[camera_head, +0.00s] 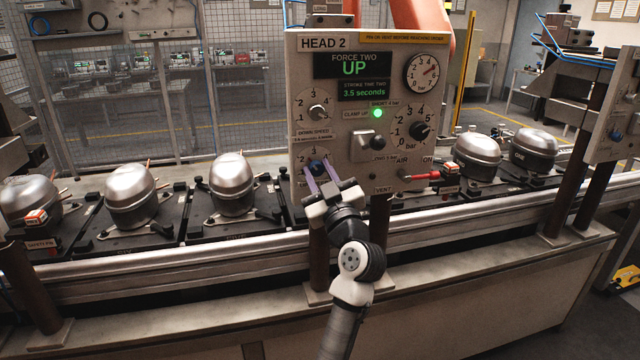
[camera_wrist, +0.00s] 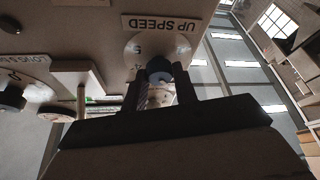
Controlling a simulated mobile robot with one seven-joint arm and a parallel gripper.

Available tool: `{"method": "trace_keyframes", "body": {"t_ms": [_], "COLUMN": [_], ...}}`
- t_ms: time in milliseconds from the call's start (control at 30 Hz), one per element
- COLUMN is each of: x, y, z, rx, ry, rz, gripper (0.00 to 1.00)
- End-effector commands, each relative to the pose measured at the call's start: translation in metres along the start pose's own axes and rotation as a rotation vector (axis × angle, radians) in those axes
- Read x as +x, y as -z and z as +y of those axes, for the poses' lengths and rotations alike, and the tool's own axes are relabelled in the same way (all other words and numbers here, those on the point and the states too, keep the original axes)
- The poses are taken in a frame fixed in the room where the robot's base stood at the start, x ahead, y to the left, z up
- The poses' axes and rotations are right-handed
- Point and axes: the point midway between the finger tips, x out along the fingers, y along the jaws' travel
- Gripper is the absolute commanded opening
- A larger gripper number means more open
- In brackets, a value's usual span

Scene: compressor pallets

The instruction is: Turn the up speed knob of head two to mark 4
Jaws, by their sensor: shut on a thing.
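The HEAD 2 panel (camera_head: 345,130) stands upright over the line. Its blue up speed knob (camera_head: 317,165) is at the panel's lower left, on a dial numbered around its rim. My gripper (camera_head: 319,172) reaches up from below and is shut on this knob, one finger on each side. In the wrist view the UP SPEED label (camera_wrist: 160,24) appears upside down, with the knob (camera_wrist: 159,66) between my fingers. The fingers and hand cover part of the dial, and I cannot tell exactly where the knob points.
A red-handled air valve (camera_head: 420,176) sits low right. Silver compressors (camera_head: 232,185) stand on dark pallets along the line.

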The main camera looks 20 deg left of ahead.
Motion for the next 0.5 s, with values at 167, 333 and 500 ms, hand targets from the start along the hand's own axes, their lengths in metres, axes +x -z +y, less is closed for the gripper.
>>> {"method": "trace_keyframes", "body": {"t_ms": [167, 333, 500], "x": [-0.0001, 0.0009, 0.0013], "y": [-0.0008, 0.0011, 0.0024], "z": [-0.0024, -0.0028, -0.0028], "rx": [0.151, 0.301, 0.449], "ry": [-0.060, -0.122, -0.185], "rz": [-0.003, -0.004, -0.004], "gripper": [0.06, 0.06, 0.06]}}
